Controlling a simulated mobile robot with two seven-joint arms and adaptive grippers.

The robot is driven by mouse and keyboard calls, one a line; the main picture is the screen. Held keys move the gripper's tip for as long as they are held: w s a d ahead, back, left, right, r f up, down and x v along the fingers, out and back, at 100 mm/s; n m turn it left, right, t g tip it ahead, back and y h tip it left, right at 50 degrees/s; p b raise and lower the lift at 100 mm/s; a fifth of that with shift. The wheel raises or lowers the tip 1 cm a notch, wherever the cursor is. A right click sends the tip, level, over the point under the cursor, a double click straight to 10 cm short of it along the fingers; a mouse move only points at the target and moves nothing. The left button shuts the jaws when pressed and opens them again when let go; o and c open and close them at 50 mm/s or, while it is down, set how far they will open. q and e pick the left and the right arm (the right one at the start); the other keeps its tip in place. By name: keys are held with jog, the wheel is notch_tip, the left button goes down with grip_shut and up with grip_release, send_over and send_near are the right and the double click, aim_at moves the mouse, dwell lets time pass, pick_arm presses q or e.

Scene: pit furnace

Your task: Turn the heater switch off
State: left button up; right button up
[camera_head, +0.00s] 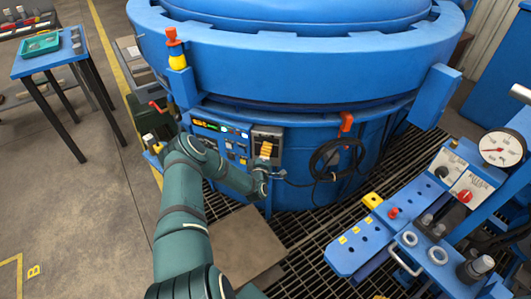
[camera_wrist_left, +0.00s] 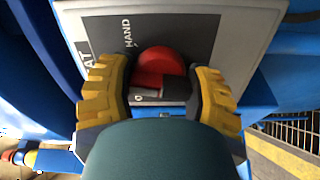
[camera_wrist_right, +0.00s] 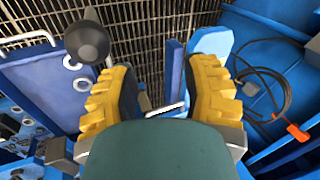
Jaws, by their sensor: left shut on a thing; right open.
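The heater switch (camera_wrist_left: 160,62) is a red round knob with a dark handle, on a grey plate (camera_wrist_left: 232,35) marked "HAND" and, partly hidden, "AT". In the head view its plate (camera_head: 268,131) is on the front of the blue furnace, right of a lit control panel (camera_head: 222,138). My left gripper (camera_head: 266,150) is at this plate; its yellow fingers hide the knob there. In the left wrist view my left gripper (camera_wrist_left: 160,88) has its fingers on both sides of the handle and is shut on it. My right gripper (camera_wrist_right: 163,90) is open and empty.
The blue furnace (camera_head: 300,62) fills the back. A coiled black cable with an orange end (camera_head: 347,122) hangs right of the switch. A blue bench (camera_head: 372,240) with knobs and a gauge (camera_head: 502,148) stands at right. A small table (camera_head: 43,62) stands at far left.

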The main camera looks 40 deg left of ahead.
pick_arm(q)
jog(key=n, duration=0.6)
jog(key=shift+f+n, duration=0.1)
jog(key=shift+n, duration=0.2)
jog(key=n, duration=0.5)
jog(key=shift+d, duration=0.1)
jog(key=shift+n, duration=0.3)
jog(key=o, duration=1.2)
jog(key=shift+s, duration=0.1)
jog(key=v, duration=1.2)
